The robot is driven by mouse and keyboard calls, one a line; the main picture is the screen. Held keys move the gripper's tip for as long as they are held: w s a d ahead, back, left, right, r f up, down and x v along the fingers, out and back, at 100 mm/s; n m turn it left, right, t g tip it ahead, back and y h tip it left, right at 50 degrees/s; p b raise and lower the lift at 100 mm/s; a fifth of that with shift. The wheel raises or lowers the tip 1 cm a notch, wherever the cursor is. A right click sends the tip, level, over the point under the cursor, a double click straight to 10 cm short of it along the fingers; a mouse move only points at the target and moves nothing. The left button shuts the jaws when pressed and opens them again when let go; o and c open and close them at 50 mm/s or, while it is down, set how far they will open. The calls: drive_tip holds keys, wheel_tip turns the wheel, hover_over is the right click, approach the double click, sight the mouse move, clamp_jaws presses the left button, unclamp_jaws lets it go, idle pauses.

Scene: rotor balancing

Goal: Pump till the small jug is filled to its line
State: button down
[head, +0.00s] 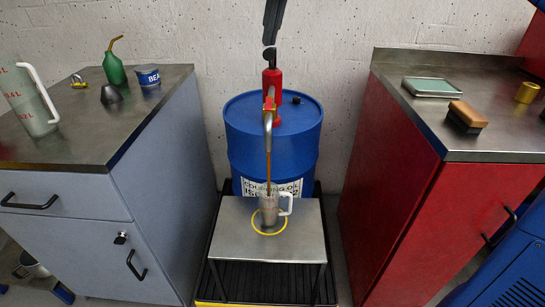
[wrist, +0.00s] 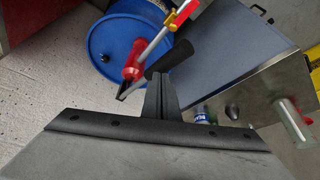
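The small jug (head: 268,208), clear with a pale handle, stands upright on a metal stand (head: 230,235) inside a yellow ring. A brown oil stream (head: 268,172) falls from the pump spout (head: 268,125) into it. Its oil level and line are too small to read. The red hand pump (head: 272,88) sits on the blue drum (head: 245,130); its dark lever (head: 273,22) points up. In the wrist view, my gripper (wrist: 160,77) has its fingers together at the black pump lever (wrist: 170,60); I see no clear gap around it.
The left grey bench holds a large jug (head: 25,100), green oil can (head: 114,68), blue tin (head: 148,76) and dark cone (head: 111,94). The right red cabinet (head: 400,160) holds a tray (head: 432,87), brush (head: 466,117) and brass cylinder (head: 527,92). The drum stands between them.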

drive_tip(key=shift+s+f, duration=0.15)
drive_tip(key=shift+f, duration=0.4)
drive_tip(key=shift+s+f, duration=0.15)
drive_tip(key=shift+f, duration=0.4)
wheel_tip(320, 180, up, 17)
drive_tip(key=w, duration=0.2)
idle(0.6)
idle(1.0)
drive_tip(key=s+d+f+m+h, duration=0.1)
drive_tip(key=s+d+f, duration=0.4)
drive_tip(key=d+f, duration=0.45)
drive_tip(key=s+d+f+m, duration=0.2)
drive_tip(key=s+d+f, duration=0.4)
drive_tip(key=d+f, duration=0.3)
drive_tip(key=s+d+f+m, duration=0.1)
drive_tip(key=s+d+f, duration=0.2)
drive_tip(key=s+f, duration=0.3)
drive_tip(key=s+d+f, duration=0.4)
drive_tip(key=s+f, duration=0.2)
drive_tip(key=f, duration=0.6)
drive_tip(key=s+d+f+m+h, duration=0.1)
drive_tip(key=s+d+f, duration=0.3)
drive_tip(key=f, duration=0.6)
drive_tip(key=shift+s+m+t, duration=0.3)
drive_tip(key=shift+s+t, duration=0.1)
drive_tip(key=shift+s, duration=0.55)
